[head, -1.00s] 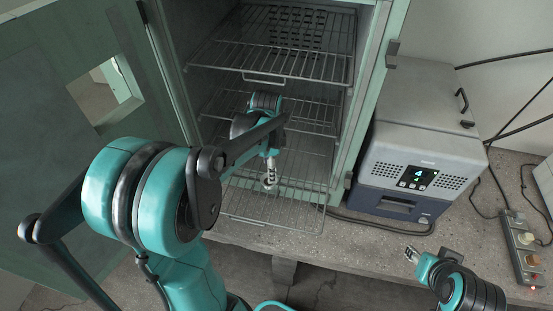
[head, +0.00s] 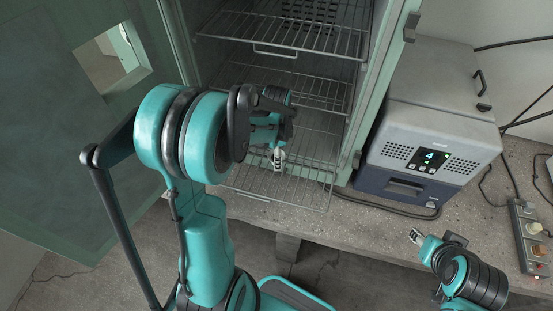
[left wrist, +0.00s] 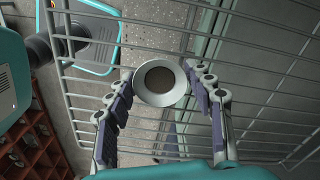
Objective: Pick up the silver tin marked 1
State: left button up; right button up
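A round silver tin (left wrist: 161,82) with a darker brownish centre shows in the left wrist view, seen end-on. It lies between the fingertips of my left gripper (left wrist: 160,72), one on each side and close against its rim; I cannot tell whether they press on it. No number mark is visible. In the head view my left gripper (head: 277,156) points down over the lower wire shelf of the open cabinet. The tin is too small there to make out clearly. My right gripper (head: 416,237) is low at the right, in front of the bench, with no object seen in it.
The lower wire shelf (head: 262,197) sticks out of the cabinet, with another wire shelf (head: 285,34) above. The open cabinet door (head: 60,130) stands at the left. A grey and blue machine (head: 428,125) and a power strip (head: 527,235) are on the bench at right.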

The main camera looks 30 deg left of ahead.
pick_arm(q)
jog(key=c, duration=0.8)
jog(key=shift+r, duration=0.1)
